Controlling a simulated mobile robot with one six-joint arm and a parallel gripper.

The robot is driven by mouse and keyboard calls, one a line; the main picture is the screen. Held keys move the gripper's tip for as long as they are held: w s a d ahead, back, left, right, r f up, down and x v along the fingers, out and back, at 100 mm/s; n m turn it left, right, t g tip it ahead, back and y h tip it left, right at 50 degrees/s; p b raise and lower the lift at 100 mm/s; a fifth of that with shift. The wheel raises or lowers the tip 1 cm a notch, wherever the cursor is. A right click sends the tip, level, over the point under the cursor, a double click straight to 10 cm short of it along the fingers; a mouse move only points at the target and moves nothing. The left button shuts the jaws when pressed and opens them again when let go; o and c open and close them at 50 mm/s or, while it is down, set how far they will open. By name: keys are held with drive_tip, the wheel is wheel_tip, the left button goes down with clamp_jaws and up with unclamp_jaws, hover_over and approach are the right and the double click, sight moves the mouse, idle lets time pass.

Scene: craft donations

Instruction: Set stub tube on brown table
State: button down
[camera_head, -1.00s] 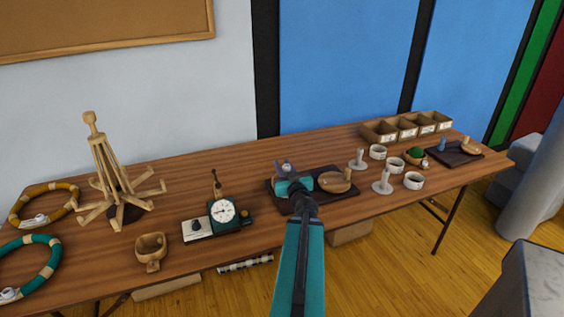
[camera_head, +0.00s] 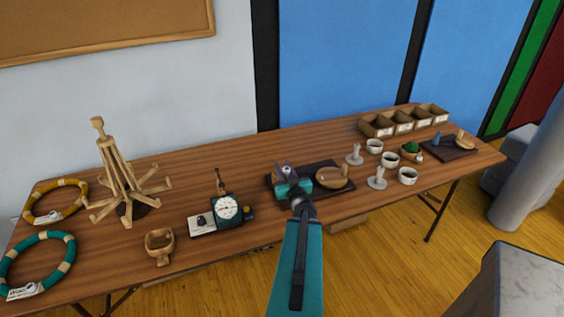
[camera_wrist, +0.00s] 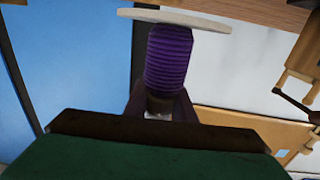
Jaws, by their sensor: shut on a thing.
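The long brown wooden table (camera_head: 160,182) runs across the head view. My gripper (camera_head: 286,171) is over the left part of a dark tray on it, its teal wrist below the jaws in the picture. In the wrist view the jaws (camera_wrist: 160,105) are shut on a purple ribbed tube (camera_wrist: 168,60) with a pale flat disc at its far end. It appears to be the stub tube. Its near end is hidden between the fingers. In the head view it is mostly hidden by the gripper, and its height above the tray is unclear.
The dark tray (camera_head: 318,195) also bears a round wooden piece (camera_head: 331,178). To its right are pale stub-like stands (camera_head: 377,179), white cups (camera_head: 408,176) and a divided box (camera_head: 387,131). A dial device (camera_head: 227,209), wooden stand (camera_head: 124,177) and rings are left.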

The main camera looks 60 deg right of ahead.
drive_tip(key=shift+s+a+r+p, duration=0.2)
drive_tip(key=shift+s+a+p, duration=0.55)
drive_tip(key=shift+a+p, duration=0.4)
drive_tip(key=shift+d, duration=0.1)
drive_tip(key=shift+s+f, duration=0.1)
